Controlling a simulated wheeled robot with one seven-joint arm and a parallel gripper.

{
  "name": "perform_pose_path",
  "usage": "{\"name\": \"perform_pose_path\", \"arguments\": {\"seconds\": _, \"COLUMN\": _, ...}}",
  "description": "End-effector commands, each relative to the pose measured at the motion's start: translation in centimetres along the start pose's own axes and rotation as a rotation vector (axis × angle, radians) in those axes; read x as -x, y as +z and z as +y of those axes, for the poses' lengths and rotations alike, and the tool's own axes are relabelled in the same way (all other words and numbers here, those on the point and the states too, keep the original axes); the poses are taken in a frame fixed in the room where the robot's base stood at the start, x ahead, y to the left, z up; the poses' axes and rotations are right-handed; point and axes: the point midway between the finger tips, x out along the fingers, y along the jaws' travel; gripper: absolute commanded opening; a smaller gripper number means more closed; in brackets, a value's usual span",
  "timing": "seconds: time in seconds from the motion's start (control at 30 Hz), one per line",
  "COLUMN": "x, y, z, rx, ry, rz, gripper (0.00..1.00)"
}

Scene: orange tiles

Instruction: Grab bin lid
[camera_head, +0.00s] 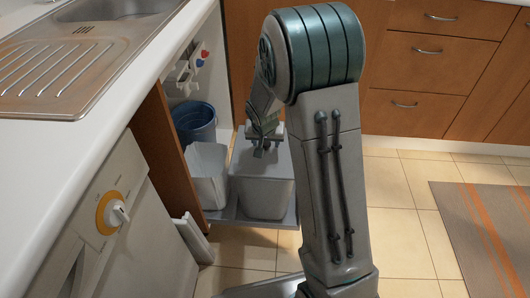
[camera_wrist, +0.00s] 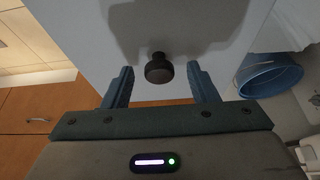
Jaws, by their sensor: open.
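The bin lid (camera_wrist: 210,30) is a pale flat surface filling the upper middle of the wrist view. Its round dark knob (camera_wrist: 159,70) stands between the two fingers of my open gripper (camera_wrist: 160,78), with a gap on each side. In the head view, my gripper (camera_head: 259,148) points down over the right-hand grey bin (camera_head: 263,197), close above its lid (camera_head: 244,167). The knob is hidden there by my gripper. Whether the fingers touch the lid is unclear.
A second pale bin (camera_head: 207,178) stands just left on the same pull-out tray (camera_head: 247,219). A blue bucket (camera_head: 194,123) is behind them in the cabinet. The counter (camera_head: 100,122) and dishwasher (camera_head: 118,220) bound the left.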

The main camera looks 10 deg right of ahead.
Motion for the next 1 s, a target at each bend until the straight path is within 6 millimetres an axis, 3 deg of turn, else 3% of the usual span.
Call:
{"name": "perform_pose_path", "arguments": {"seconds": 0.07, "x": 0.1, "y": 0.0, "z": 0.0, "rx": 0.000, "ry": 0.000, "rz": 0.000, "gripper": 0.50}}
{"name": "perform_pose_path", "arguments": {"seconds": 0.2, "x": 0.1, "y": 0.0, "z": 0.0, "rx": 0.000, "ry": 0.000, "rz": 0.000, "gripper": 0.11}}
{"name": "perform_pose_path", "arguments": {"seconds": 0.27, "x": 0.1, "y": 0.0, "z": 0.0, "rx": 0.000, "ry": 0.000, "rz": 0.000, "gripper": 0.00}}
{"name": "perform_pose_path", "arguments": {"seconds": 0.67, "x": 0.8, "y": -0.3, "z": 0.0, "rx": -0.001, "ry": -0.001, "rz": 0.002, "gripper": 0.00}}
{"name": "perform_pose_path", "arguments": {"seconds": 0.9, "x": 4.2, "y": -1.8, "z": 0.0, "rx": -0.001, "ry": -0.001, "rz": 0.005, "gripper": 0.00}}
{"name": "perform_pose_path", "arguments": {"seconds": 1.0, "x": 4.7, "y": -2.9, "z": 1.4, "rx": -0.008, "ry": 0.003, "rz": 0.002, "gripper": 0.00}}
